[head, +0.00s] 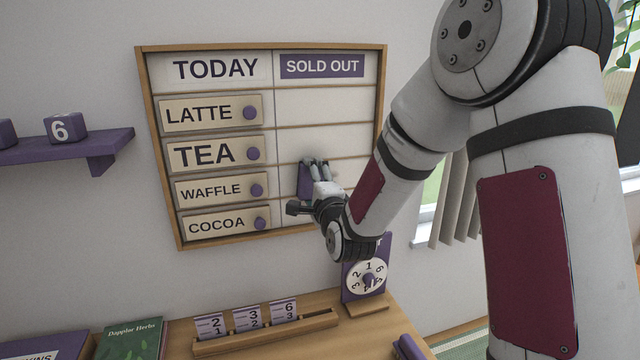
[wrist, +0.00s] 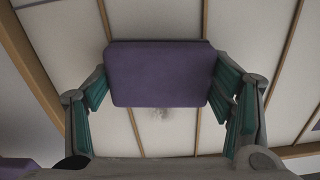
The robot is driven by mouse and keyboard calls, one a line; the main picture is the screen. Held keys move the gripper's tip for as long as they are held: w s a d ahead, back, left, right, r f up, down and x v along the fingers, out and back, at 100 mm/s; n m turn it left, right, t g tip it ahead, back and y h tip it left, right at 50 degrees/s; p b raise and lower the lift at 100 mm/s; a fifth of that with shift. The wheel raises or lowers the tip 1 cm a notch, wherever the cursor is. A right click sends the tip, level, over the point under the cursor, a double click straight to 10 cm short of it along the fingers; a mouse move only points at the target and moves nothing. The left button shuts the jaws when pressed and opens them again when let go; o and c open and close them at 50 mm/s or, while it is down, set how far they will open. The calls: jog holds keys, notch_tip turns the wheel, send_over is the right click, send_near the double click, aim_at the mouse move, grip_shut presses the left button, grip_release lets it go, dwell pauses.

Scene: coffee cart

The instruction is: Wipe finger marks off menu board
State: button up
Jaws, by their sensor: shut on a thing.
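The menu board (head: 325,110) hangs on the wall in a wooden frame, with TODAY on the left and SOLD OUT on the right. My gripper (head: 318,172) is at the lower part of the SOLD OUT column. It is shut on a purple block-shaped wiper (head: 304,182), which also shows between both fingers in the wrist view (wrist: 160,74). The wiper is at or close to the board face; I cannot tell whether it touches. A grey smudge (wrist: 161,112) shows on the white board just below the wiper in the wrist view. My gripper and arm hide part of the column.
LATTE, TEA, WAFFLE and COCOA plates (head: 205,222) with purple knobs fill the left column. Below are a number-card rack (head: 265,332), a purple dial stand (head: 366,280) and a green book (head: 130,340). A purple shelf (head: 70,146) is at left, a curtained window at right.

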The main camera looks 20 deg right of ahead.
jog(key=shift+a, duration=0.3)
jog(key=shift+s, duration=0.35)
jog(key=shift+s+d+p, duration=0.1)
jog(key=shift+s+p, duration=1.3)
jog(key=shift+s, duration=1.2)
jog(key=s+p, duration=0.1)
jog(key=s, duration=0.2)
jog(key=shift+p, duration=0.3)
jog(key=shift+w, duration=0.1)
jog(key=shift+w+b, duration=1.1)
jog(key=shift+w, duration=2.25)
